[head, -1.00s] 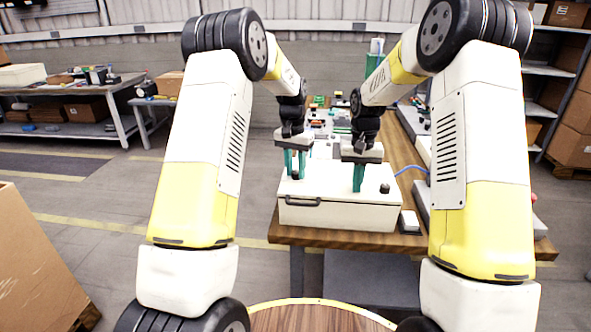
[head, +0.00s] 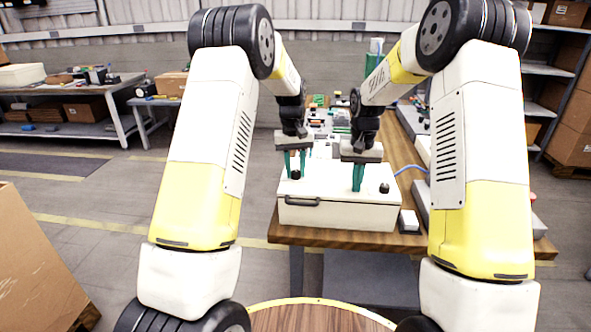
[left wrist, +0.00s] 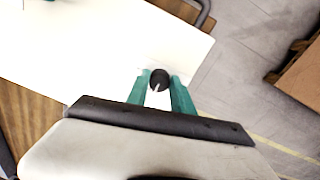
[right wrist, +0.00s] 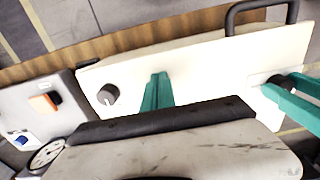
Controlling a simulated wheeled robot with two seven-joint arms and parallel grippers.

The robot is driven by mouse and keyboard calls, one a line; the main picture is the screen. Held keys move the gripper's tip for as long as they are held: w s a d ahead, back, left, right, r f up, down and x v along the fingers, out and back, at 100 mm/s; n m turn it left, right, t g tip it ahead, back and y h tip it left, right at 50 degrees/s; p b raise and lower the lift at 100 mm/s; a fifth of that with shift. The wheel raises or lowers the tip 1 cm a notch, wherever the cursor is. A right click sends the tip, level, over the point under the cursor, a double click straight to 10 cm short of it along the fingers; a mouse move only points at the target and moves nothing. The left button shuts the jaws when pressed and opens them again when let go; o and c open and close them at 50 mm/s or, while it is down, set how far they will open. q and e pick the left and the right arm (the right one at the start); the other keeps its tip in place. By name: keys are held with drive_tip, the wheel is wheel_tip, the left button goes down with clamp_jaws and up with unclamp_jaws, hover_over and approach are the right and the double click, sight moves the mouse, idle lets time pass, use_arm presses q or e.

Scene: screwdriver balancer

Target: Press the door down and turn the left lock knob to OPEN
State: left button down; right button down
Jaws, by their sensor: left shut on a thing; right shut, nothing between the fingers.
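A white box (head: 335,214) stands on the wooden table, and its flat white door (head: 328,184) forms the top. The left lock knob (head: 296,175) is black and round, near the door's left side; it also shows in the left wrist view (left wrist: 159,76). My left gripper (head: 294,172) has its green fingers on either side of this knob, shut on it. My right gripper (head: 358,188) is shut and empty, its green fingertips at the door's surface. A second black knob (head: 384,188) is to its right, apart from it. No OPEN marking is readable.
A black handle (head: 298,202) is on the box's front. A grey panel with an orange switch (right wrist: 45,102) and a gauge (right wrist: 46,153) lies beside the box. A blue cable (head: 411,169) and a small white-topped block (head: 409,220) are to the right.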

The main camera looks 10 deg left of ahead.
sight(293, 172)
drive_tip(key=shift+f, duration=0.1)
use_arm(q)
drive_tip(key=c, duration=1.1)
unclamp_jaws()
drive_tip(key=shift+r, duration=0.15)
wheel_tip(293, 172, up, 12)
drive_tip(key=shift+a, duration=0.3)
use_arm(e)
drive_tip(key=shift+r, duration=3.6)
use_arm(q)
drive_tip(key=shift+s, duration=0.1)
use_arm(e)
drive_tip(key=shift+r, duration=0.1)
